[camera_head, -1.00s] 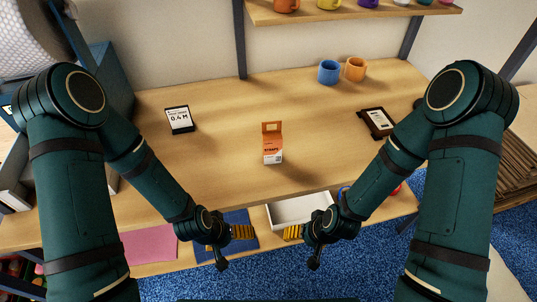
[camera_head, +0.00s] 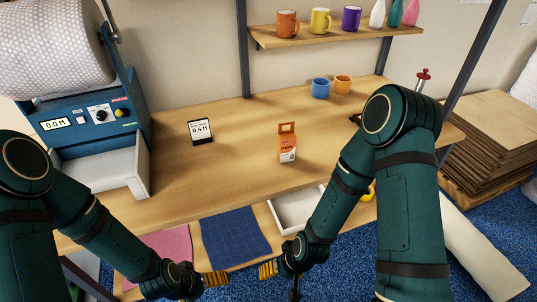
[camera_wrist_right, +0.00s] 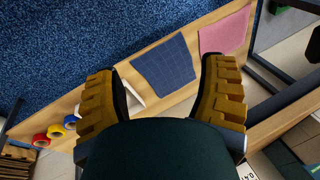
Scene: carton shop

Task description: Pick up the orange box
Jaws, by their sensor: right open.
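The orange box (camera_head: 287,143) stands upright on the wooden table, near its middle, with a tab on top and a white label low on its front. My right gripper (camera_head: 268,270) is in front of the table's edge, below and apart from the box. In the right wrist view its two yellow fingers (camera_wrist_right: 160,95) are spread wide with nothing between them. My left gripper (camera_head: 215,279) is also low in front of the table, apart from the box; only its yellow finger side shows, so its opening is unclear. The box does not show in the right wrist view.
A white tray (camera_head: 297,209) and a blue cloth (camera_head: 235,238) lie on a lower ledge. The tabletop around the box is clear.

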